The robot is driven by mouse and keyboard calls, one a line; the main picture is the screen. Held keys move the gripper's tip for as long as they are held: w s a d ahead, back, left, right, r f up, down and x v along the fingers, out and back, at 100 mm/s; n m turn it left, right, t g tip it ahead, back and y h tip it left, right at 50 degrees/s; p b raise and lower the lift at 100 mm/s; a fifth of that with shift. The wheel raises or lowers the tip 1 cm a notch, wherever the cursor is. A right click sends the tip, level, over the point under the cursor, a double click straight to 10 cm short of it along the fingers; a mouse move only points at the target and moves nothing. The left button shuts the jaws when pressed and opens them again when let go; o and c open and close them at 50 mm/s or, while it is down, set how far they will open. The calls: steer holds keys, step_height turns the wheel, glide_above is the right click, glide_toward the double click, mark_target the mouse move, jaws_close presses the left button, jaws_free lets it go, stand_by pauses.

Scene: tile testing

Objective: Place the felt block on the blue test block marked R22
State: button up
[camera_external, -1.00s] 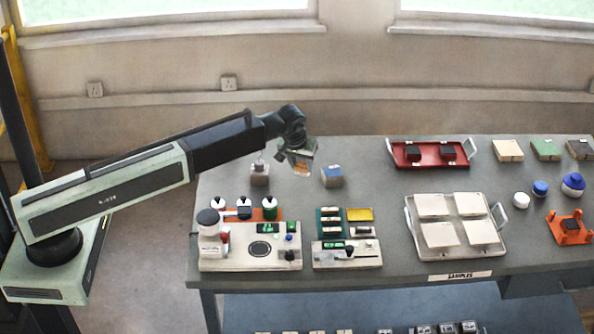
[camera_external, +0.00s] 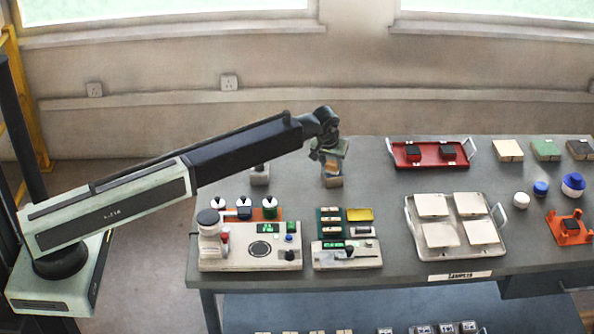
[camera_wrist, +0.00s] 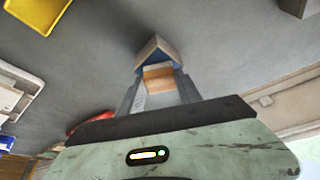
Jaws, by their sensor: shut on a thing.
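My gripper (camera_external: 330,164) is above the blue test block (camera_external: 332,182) at the back middle of the table. It is shut on the felt block, an orange-tan piece (camera_external: 331,168). In the wrist view the felt block (camera_wrist: 159,78) sits between my two fingers (camera_wrist: 158,92). The blue test block (camera_wrist: 157,52) shows just beyond it, with a blue top and pale sides. The felt block overlaps the test block's top in both views; I cannot tell whether they touch. The R22 mark is not readable.
A similar grey-brown block (camera_external: 260,176) stands to the left, partly behind my arm. Instruments (camera_external: 250,250) and a yellow tray (camera_external: 360,214) are nearer the front. A red tray (camera_external: 430,160) with dark blocks is to the right. Table around the test block is clear.

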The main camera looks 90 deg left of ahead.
steer(key=shift+f, duration=0.1)
steer(key=o, duration=1.3)
steer(key=shift+o, duration=0.2)
steer(key=shift+d+r+p, duration=0.1)
steer(key=shift+r+p, duration=0.45)
steer(key=shift+r, duration=0.1)
steer(key=p+v, duration=1)
steer(key=v, duration=0.1)
steer(key=shift+d, duration=0.15)
